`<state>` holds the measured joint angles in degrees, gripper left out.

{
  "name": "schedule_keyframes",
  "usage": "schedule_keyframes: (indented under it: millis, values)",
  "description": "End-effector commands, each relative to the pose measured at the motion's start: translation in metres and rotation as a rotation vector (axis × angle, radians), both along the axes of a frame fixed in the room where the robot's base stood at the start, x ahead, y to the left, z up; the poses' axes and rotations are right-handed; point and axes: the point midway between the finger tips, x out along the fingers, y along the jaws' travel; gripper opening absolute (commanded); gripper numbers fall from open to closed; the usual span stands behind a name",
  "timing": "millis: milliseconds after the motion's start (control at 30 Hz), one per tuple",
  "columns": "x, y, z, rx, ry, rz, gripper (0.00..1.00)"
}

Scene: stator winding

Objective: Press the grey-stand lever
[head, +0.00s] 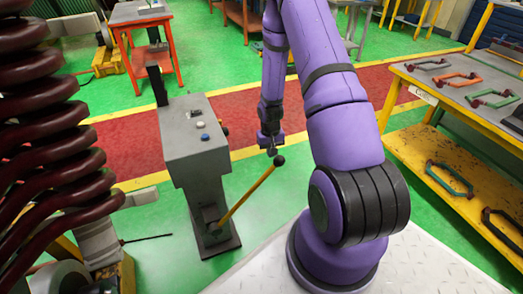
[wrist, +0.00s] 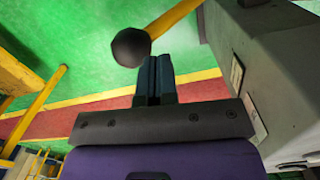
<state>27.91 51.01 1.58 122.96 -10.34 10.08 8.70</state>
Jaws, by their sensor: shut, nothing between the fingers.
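The grey stand (head: 194,140) is a box on a column, left of my arm in the head view. Its lever (head: 247,197) is a yellow rod slanting up to the right from the base, with a black ball knob (head: 279,160) at its top. My gripper (head: 271,151) is shut and empty, pointing down just above and beside the knob. In the wrist view the shut fingers (wrist: 154,75) reach toward the dark knob (wrist: 130,47), which sits just past their tips to the left. I cannot tell whether they touch it.
The stand's box also fills the right of the wrist view (wrist: 270,60). A yellow table (head: 440,85) with coloured frames stands at the right. Large dark red coils (head: 40,130) stand at the left. An orange table (head: 140,15) stands behind. Green floor lies around the stand.

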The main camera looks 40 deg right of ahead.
Motion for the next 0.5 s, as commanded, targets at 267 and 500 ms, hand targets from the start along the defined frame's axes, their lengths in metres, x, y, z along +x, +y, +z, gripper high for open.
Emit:
schedule_keyframes:
  millis: [267, 500]
  values:
    - [-0.011, -0.034, -0.026, 0.085, -0.028, -0.007, 0.00]
    - [-0.019, -0.056, -0.048, 0.099, -0.031, -0.001, 0.00]
